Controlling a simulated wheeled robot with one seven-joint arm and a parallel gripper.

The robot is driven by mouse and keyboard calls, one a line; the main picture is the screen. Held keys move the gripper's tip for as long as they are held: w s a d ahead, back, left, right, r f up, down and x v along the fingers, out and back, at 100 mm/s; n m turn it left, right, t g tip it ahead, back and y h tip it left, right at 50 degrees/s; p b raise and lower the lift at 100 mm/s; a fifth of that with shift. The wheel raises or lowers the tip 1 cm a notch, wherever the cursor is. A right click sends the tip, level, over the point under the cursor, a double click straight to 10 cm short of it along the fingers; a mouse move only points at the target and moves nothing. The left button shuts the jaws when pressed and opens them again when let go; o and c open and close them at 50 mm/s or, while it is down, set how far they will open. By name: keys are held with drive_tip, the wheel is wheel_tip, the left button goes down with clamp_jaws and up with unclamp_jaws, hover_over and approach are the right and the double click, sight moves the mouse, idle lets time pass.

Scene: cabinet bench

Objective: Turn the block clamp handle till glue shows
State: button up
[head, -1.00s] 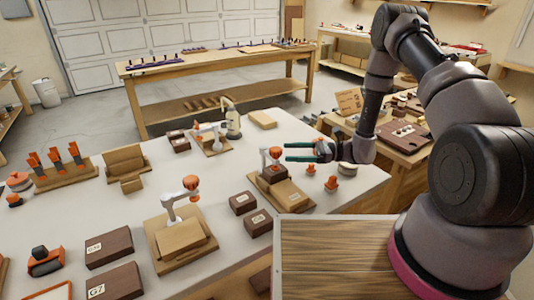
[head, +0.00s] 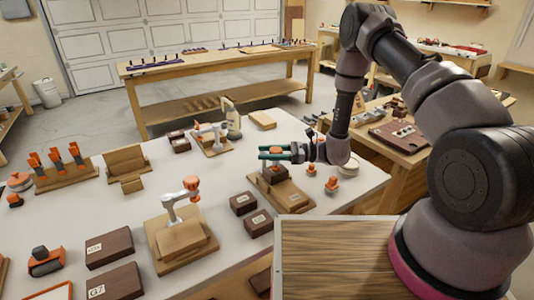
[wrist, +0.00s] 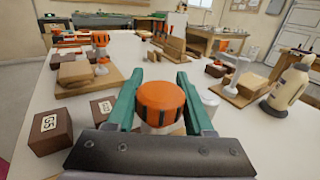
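My gripper (head: 268,153) has green fingers and reaches in from the right over the bench's right part. In the wrist view, an orange knob-like handle (wrist: 160,96) with dark grooves lies between the fingers (wrist: 158,84). The fingers stand on either side of it, open, with narrow gaps visible. In the head view the fingers partly hide this handle. Beneath it, a dark brown block (head: 274,176) sits on the clamp's light wood base (head: 292,198). Most of the clamp body is hidden in the wrist view. I cannot make out any glue.
Another white clamp with an orange handle (head: 191,183) stands left on a wood base. Dark labelled blocks (head: 258,223) lie between the two clamps. Small orange-topped pieces (head: 332,185) stand just right of the gripper. A cream bottle (wrist: 290,86) and another clamp stand behind.

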clamp_jaws()
drive_tip(key=shift+m+t, duration=0.3)
drive_tip(key=shift+t, duration=0.2)
drive_tip(key=shift+w+d+m+t+h, duration=0.1)
drive_tip(key=shift+w+m+t+h, duration=0.2)
drive_tip(key=shift+m+t, duration=0.85)
drive_tip(key=shift+w+d+m+t+h, duration=0.15)
drive_tip(key=shift+m+t+h, duration=0.45)
drive_tip(key=shift+t, duration=0.9)
drive_tip(key=shift+w+a+m+t+h, duration=0.1)
drive_tip(key=shift+w+m+t+h, duration=0.15)
drive_tip(key=shift+m+t, duration=0.95)
drive_tip(key=shift+w+d+t, duration=0.1)
drive_tip(key=shift+t, duration=0.35)
drive_tip(key=o, duration=0.9)
unclamp_jaws()
drive_tip(key=shift+c, duration=0.2)
